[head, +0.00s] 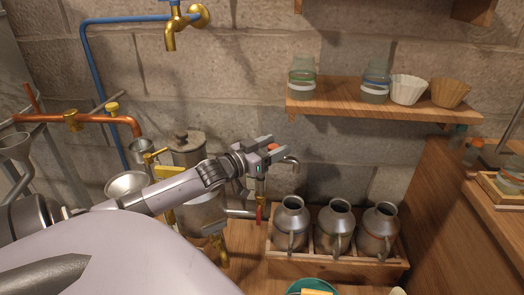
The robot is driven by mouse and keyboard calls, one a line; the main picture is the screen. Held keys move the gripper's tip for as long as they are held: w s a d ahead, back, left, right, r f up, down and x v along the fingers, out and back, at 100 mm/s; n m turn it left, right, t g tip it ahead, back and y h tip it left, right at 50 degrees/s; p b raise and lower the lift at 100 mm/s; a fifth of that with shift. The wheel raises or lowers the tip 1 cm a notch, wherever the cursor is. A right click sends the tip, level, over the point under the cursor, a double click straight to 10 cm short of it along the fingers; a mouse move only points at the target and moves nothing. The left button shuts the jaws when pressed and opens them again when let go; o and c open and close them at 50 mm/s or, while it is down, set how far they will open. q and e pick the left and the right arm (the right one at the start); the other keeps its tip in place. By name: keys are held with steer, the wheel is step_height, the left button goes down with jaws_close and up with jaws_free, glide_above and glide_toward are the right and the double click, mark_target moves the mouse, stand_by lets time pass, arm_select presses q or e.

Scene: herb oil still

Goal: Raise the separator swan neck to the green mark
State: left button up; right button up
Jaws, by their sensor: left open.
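The separator (203,215) is a metal vessel left of centre, partly hidden behind my left arm. The swan neck (290,161) is a thin curved metal pipe on its right side, its bend showing just right of my gripper. My left gripper (274,149) is open at the swan neck, its two fingers pointing right. A small orange-red piece (272,147) shows between or just behind the fingers; I cannot tell whether they touch it. The green mark cannot be made out. My right gripper is not in view.
Several metal cans (333,226) stand in a wooden crate (335,266) right of the separator. A wooden shelf (385,105) with jars and paper filters hangs above. A brass tap (172,35), blue pipe (83,70) and copper pipe (95,118) are at the left.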

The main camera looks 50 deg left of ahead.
arm_select(q)
steer(key=shift+s+a+p, duration=0.2)
steer(key=shift+s+p, duration=0.15)
steer(key=shift+s, duration=2.2)
steer(key=shift+d, duration=0.1)
